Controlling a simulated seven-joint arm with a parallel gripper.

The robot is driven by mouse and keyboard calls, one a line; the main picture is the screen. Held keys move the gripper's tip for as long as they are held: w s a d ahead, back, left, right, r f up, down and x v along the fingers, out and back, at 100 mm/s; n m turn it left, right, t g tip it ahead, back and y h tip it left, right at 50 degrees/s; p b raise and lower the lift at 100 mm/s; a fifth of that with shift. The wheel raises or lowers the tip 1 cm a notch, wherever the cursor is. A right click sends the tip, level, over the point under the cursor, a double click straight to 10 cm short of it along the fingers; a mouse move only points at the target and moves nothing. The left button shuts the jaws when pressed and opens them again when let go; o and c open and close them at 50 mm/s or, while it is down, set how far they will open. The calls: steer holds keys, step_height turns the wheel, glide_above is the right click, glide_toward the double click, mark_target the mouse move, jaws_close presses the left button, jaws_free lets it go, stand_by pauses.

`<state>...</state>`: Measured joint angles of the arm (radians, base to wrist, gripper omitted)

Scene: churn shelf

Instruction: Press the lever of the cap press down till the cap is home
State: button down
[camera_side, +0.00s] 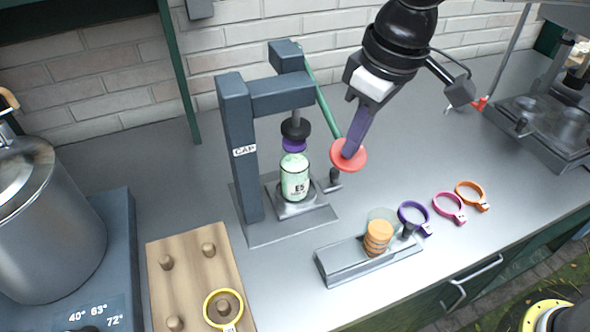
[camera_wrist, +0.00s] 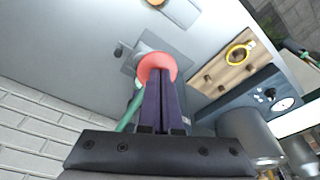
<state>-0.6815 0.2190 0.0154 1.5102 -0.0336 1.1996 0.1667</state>
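The cap press (camera_side: 238,150) is a dark blue-grey frame with a CAP label. Its green lever (camera_side: 325,115) slopes down to a round red knob (camera_side: 360,160), also in the wrist view (camera_wrist: 157,62). A pale green bottle (camera_side: 295,180) marked E5 stands upright on the press base. A purple cap (camera_side: 293,146) is between the bottle's mouth and the black plunger (camera_side: 295,128); I cannot tell whether it is seated. My gripper (camera_side: 350,152), with purple fingers, is shut, its tips at the knob's upper face. In the wrist view (camera_wrist: 161,85) the fingers partly cover the knob.
A steel holder (camera_side: 340,262) with orange discs stands in front of the press. Purple, pink and orange rings (camera_side: 448,207) lie to the right. A pegged wooden board (camera_side: 190,275) with a yellow ring and a steel pot (camera_side: 45,225) are at left.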

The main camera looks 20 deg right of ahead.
steer(key=shift+w+f, duration=0.2)
steer(key=shift+f, duration=0.65)
steer(key=shift+w+f, duration=0.3)
steer(key=shift+f, duration=0.45)
steer(key=shift+w+f, duration=0.4)
steer(key=shift+f, duration=0.4)
steer(key=shift+w+f, duration=0.3)
steer(key=shift+f, duration=0.25)
